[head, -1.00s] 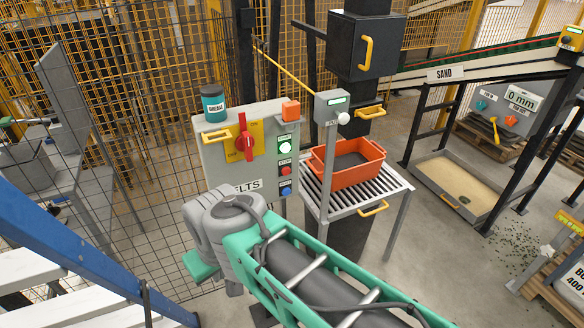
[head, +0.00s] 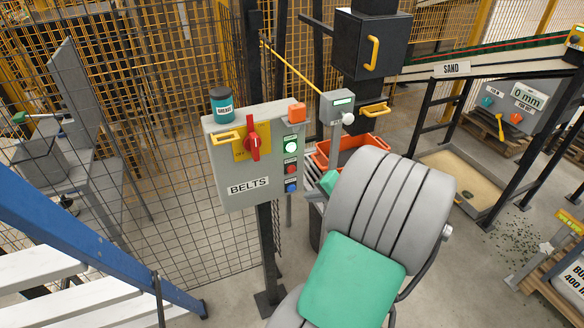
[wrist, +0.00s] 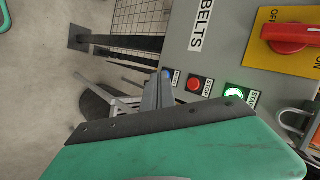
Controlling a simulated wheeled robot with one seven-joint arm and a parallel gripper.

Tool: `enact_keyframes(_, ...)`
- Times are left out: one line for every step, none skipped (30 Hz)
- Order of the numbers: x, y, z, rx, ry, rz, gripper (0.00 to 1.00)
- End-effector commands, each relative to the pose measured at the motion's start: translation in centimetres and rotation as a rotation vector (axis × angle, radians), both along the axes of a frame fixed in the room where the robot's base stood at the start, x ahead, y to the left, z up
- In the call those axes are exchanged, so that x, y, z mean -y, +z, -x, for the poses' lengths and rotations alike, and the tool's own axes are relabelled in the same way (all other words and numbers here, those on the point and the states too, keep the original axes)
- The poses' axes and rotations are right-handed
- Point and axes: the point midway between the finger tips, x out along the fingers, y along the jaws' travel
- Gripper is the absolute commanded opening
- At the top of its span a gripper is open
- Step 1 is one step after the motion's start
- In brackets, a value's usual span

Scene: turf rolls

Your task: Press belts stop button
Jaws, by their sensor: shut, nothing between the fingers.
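The grey BELTS panel (head: 228,175) faces me in the head view. Its red stop button (head: 291,169) sits below the lit start button (head: 291,147) and above a blue button (head: 291,187). In the wrist view the panel is turned sideways; the stop button (wrist: 194,84) lies between the lit start button (wrist: 235,91) and the blue button (wrist: 175,76). My gripper (wrist: 161,82) is shut and empty, its tips showing beside the blue button, left of the stop button. I cannot tell the gap to the panel.
A red rotary switch (head: 252,141) and a yellow handle (head: 226,138) are on the panel. A grey post box (head: 338,106) and an orange crate (head: 352,148) are close behind, right of the buttons.

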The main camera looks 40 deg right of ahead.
Motion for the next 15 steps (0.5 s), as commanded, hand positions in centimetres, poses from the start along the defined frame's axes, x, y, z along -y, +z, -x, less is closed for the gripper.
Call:
enact_keyframes(0.1,0.0,0.0,0.004,-0.003,-0.003,0.0)
enact_keyframes(0.0,0.0,0.0,0.004,-0.002,-0.003,0.0)
enact_keyframes(0.0,0.0,0.0,0.003,-0.002,-0.002,0.0)
enact_keyframes(0.0,0.0,0.0,0.003,0.0,-0.001,0.0)
enact_keyframes(0.0,0.0,0.0,0.002,0.0,-0.001,0.0)
enact_keyframes(0.0,0.0,0.0,0.002,0.0,-0.001,0.0)
enact_keyframes(0.0,0.0,0.0,0.001,0.0,0.0,0.0)
enact_keyframes(0.0,0.0,0.0,0.001,0.0,0.0,0.0)
enact_keyframes(0.0,0.0,-0.1,0.001,0.0,0.0,0.0)
enact_keyframes(0.0,-0.1,-0.2,0.001,0.002,0.0,0.0)
enact_keyframes(0.1,-0.1,-0.3,0.0,0.001,0.0,0.0)
enact_keyframes(0.2,-0.1,-0.6,0.0,0.002,0.001,0.0)
enact_keyframes(0.2,-0.2,-0.8,0.0,0.003,0.0,0.0)
enact_keyframes(0.3,-0.2,-1.1,0.0,0.003,0.001,0.0)
enact_keyframes(0.4,-0.2,-1.6,-0.001,0.004,0.0,0.0)
